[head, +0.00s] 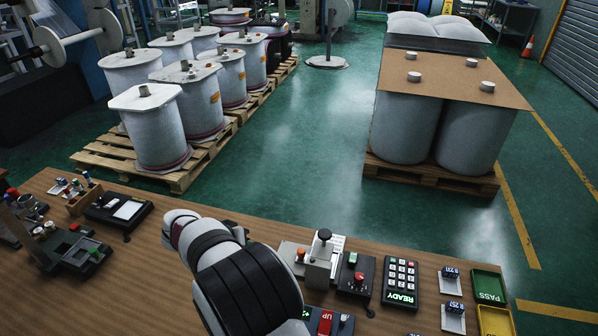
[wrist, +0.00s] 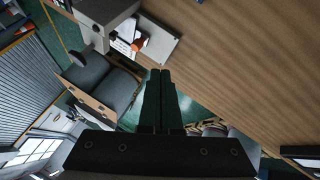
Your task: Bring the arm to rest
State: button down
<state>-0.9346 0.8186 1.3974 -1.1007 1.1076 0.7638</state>
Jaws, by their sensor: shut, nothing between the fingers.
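My gripper (wrist: 160,76) shows in the wrist view with its two dark fingers side by side, shut and empty. In the head view my arm rises from the front edge of the wooden bench (head: 150,240), and my gripper is hidden there. In the wrist view the fingertips lie over the edge of the bench (wrist: 240,65), with green floor beyond. They are close to a grey press-like device with a black knob and do not appear to touch it.
The grey device (head: 318,268) stands right of my arm. Right of it are a button box (head: 355,273), a READY keypad (head: 400,281), and green PASS (head: 488,286) and yellow trays (head: 495,320). A dark fixture (head: 75,250) stands at left. Wrapped rolls on pallets (head: 150,165) stand beyond.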

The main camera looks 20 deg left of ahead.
jog(key=s+d+r+m+g, duration=0.2)
jog(key=s+d+r, duration=0.1)
jog(key=d, duration=0.5)
jog(key=s+d+r+m+g, duration=0.1)
jog(key=s+d+r+m, duration=0.2)
jog(key=d, duration=0.5)
jog(key=s+d+r+m+g, duration=0.1)
jog(key=s+d+r+g, duration=0.2)
jog(key=d, duration=0.5)
jog(key=s+d+m+y, duration=0.2)
jog(key=s+d, duration=0.1)
jog(key=s, duration=0.6)
jog(key=s+d+r+m+g+y, duration=0.1)
jog(key=s+d+y, duration=0.1)
jog(key=s, duration=0.8)
jog(key=shift+d+m+y, duration=0.4)
jog(key=shift+d, duration=0.05)
